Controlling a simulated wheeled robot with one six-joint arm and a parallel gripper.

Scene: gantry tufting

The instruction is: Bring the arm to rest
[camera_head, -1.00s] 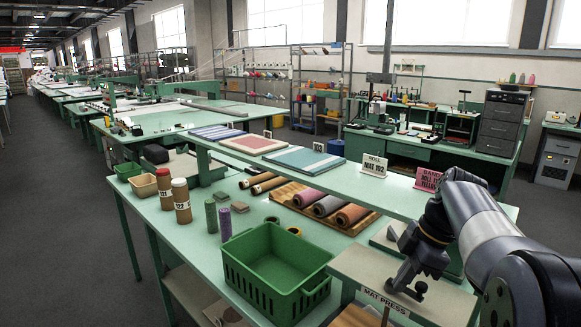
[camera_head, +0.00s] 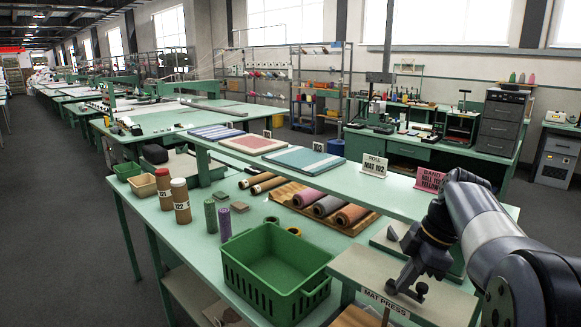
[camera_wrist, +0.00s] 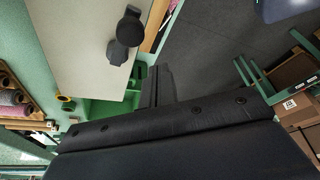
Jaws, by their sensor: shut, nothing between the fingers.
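My arm comes in from the right edge in the head view, bent over at its elbow. My gripper (camera_head: 407,290) points down and left, above the beige top of the mat press (camera_head: 370,268). It is shut and holds nothing. In the wrist view, the dark gripper body fills the bottom and the shut fingers (camera_wrist: 158,88) reach up the middle. The beige press top (camera_wrist: 75,40) with a black knob (camera_wrist: 124,38) on it lies to the left of the fingers. I cannot tell the exact gap between gripper and press.
Signs (camera_head: 374,166) stand on the shelf above. In the wrist view, cardboard boxes (camera_wrist: 297,108) are at the right, with open floor (camera_wrist: 215,50) between.

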